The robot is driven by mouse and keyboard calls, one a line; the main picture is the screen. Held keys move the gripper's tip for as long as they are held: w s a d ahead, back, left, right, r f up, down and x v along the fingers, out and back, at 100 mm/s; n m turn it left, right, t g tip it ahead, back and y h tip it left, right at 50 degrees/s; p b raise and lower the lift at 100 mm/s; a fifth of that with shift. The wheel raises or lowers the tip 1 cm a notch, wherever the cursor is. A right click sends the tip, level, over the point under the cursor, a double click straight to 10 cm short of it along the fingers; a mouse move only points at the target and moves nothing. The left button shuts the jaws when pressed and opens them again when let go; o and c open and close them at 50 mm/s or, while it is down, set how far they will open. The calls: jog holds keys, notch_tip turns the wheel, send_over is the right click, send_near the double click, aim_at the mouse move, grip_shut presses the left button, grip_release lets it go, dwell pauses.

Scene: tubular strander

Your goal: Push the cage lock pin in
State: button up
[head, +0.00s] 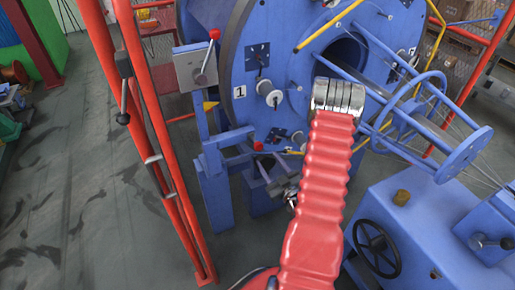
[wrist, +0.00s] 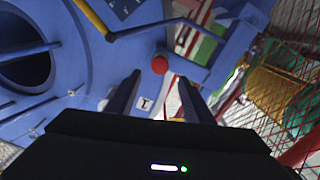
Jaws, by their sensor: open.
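The cage lock pin shows as a red ball knob (wrist: 160,65) in the wrist view, at the end of a blue bracket (wrist: 187,54). The same red knob (head: 258,146) is small in the head view, beside the blue cage disc (head: 238,110). The pin's shaft is hidden, and I cannot tell how deep it sits. My gripper (wrist: 160,82) is open. Its two dark fingers point toward the knob, which appears between and just beyond their tips, with nothing held. In the head view my gripper is partly hidden by my red arm.
A grey box with a red-knobbed lever (head: 214,34) stands left of the disc. Red frame posts (head: 150,120) stand at the left. A yellow bar (wrist: 92,17) crosses near the disc. A blue housing with a black handwheel (head: 377,248) is at lower right.

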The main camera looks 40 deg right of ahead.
aim_at(259, 148)
jog(key=x, duration=0.9)
jog(key=shift+w, duration=0.1)
jog(key=shift+c, duration=0.2)
grip_shut()
dwell(0.3)
